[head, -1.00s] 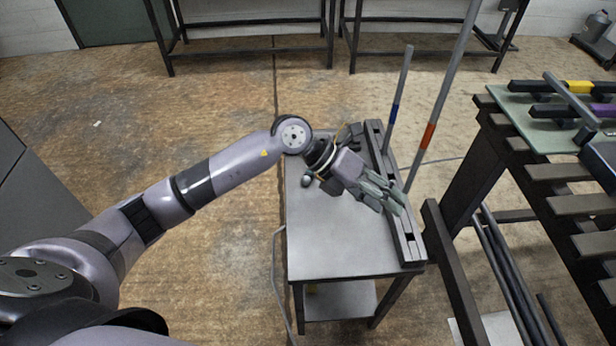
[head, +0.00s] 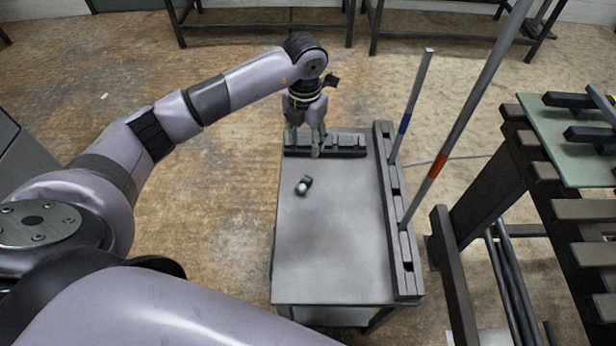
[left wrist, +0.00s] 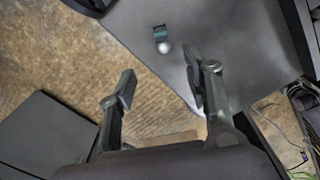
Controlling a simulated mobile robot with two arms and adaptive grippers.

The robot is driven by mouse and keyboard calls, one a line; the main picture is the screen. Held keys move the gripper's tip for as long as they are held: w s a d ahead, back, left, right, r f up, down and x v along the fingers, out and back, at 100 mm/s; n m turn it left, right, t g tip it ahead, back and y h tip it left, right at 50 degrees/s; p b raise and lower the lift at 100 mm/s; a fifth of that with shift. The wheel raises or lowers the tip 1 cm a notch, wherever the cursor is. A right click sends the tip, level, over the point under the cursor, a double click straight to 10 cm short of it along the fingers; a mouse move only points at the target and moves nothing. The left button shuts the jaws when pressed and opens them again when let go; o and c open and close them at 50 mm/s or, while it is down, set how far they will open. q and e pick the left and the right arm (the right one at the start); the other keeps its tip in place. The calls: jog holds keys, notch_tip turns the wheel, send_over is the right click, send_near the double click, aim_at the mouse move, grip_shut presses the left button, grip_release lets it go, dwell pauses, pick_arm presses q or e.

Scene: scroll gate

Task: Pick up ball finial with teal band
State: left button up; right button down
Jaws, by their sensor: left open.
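The ball finial with teal band (head: 303,186) lies on its side on the grey cart top, near its left edge. It has a pale ball at one end and a dark body with a teal band. It also shows in the left wrist view (left wrist: 162,40), beyond the fingertips and above the gap between them. My left gripper (head: 304,150) is open and empty, pointing down over the back left of the cart, behind the finial and apart from it. Its two spread fingers show in the left wrist view (left wrist: 160,88). My right gripper is not in view.
The cart top (head: 335,245) is bare at its middle and front. A dark slotted block (head: 345,145) lies along its back edge. A slotted rail (head: 402,235) on its right edge holds upright rods, one with a blue band (head: 405,122), one with an orange band (head: 438,165). A slatted rack stands right.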

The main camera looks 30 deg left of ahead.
pick_arm(q)
send_over(304, 184)
notch_tip(304, 184, down, 6)
jog(key=f, duration=0.1)
jog(key=f+p, duration=0.1)
jog(key=f, duration=0.1)
jog(key=shift+w, duration=0.4)
jog(key=shift+f, duration=0.9)
jog(key=f, duration=0.3)
jog(key=f+p, duration=0.1)
jog(key=shift+s+f, duration=0.2)
jog(key=shift+s, duration=0.2)
jog(key=shift+f, duration=0.3)
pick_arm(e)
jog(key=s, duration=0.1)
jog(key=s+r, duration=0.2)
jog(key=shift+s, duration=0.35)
pick_arm(q)
jog(key=shift+c, duration=0.2)
grip_shut()
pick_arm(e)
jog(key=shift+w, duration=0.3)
